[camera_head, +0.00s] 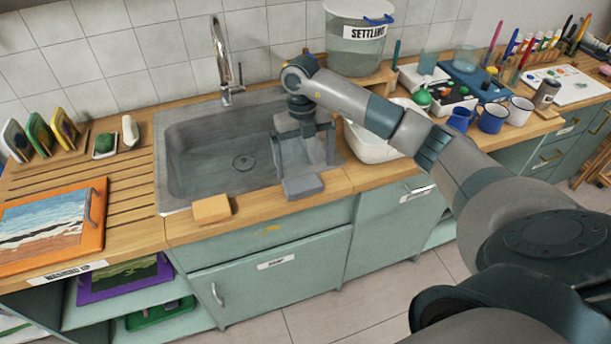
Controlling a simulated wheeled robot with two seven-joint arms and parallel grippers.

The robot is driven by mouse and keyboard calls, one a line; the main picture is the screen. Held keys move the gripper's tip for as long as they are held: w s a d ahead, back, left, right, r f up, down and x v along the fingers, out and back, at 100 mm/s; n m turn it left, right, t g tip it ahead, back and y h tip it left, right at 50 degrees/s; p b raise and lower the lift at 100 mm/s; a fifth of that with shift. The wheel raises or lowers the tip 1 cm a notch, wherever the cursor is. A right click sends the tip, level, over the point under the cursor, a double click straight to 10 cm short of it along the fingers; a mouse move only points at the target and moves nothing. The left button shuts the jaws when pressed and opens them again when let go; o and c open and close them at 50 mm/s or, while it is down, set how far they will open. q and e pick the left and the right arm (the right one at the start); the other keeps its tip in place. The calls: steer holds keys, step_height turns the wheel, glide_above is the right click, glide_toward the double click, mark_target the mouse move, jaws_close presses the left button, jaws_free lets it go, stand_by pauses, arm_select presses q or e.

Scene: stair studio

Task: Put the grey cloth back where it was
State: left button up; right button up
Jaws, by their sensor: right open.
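The grey cloth (303,187) looks like a small folded block. It lies on the wooden counter's front strip, by the front right of the sink (210,160). My right gripper (305,170) reaches in from the right and points down over the sink's right front part, just behind the cloth. Its two fingers are apart, with nothing visible between them. I cannot tell whether a fingertip touches the cloth. My left gripper is not in view.
An orange block-like cloth or sponge (211,209) lies left on the same front strip. The tap (226,65) stands behind the sink. A white basin (372,147) is right of the sink, partly behind my arm. Mugs (491,118) stand further right.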

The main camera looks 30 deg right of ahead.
mark_target(304, 177)
step_height(304, 177, up, 7)
steer(key=b, duration=0.1)
steer(key=shift+w+b, duration=0.3)
steer(key=shift+w, duration=0.1)
steer(key=shift+d+f, duration=0.1)
stand_by(0.4)
